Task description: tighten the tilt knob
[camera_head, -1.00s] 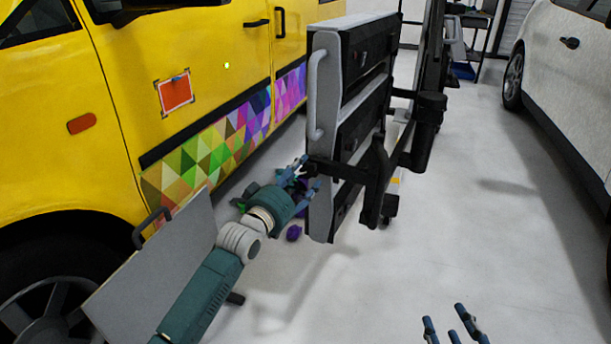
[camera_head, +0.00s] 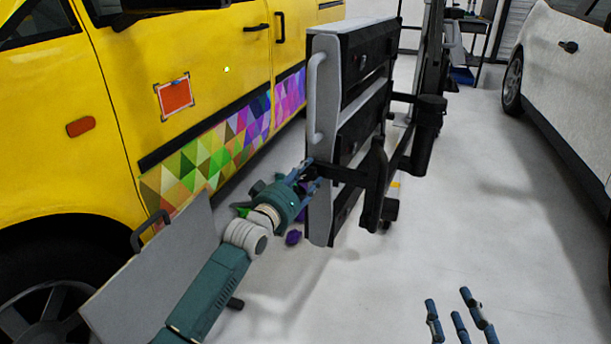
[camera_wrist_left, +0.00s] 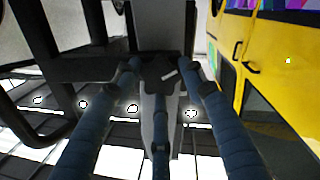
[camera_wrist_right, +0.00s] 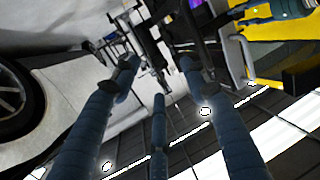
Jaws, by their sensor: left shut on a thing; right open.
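The tilt knob (camera_wrist_left: 160,74) is a small dark knob with a pale mark, seen among the fingers in the left wrist view. It sits at the black bracket beside the panel (camera_head: 321,95), a tall grey and black unit with a grey handle. My left gripper (camera_head: 308,173) is closed around the knob at the panel's near edge; in the head view its fingers largely hide the knob. My right gripper (camera_head: 455,308) is open and empty over the floor at the lower right, with its fingers spread in the right wrist view (camera_wrist_right: 158,85).
A yellow van (camera_head: 215,60) with a colourful triangle pattern stands at the left. A white car (camera_head: 565,75) stands at the right. Purple and green items (camera_head: 293,237) lie on the floor beneath the left gripper. The floor (camera_head: 470,230) between panel and car is clear.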

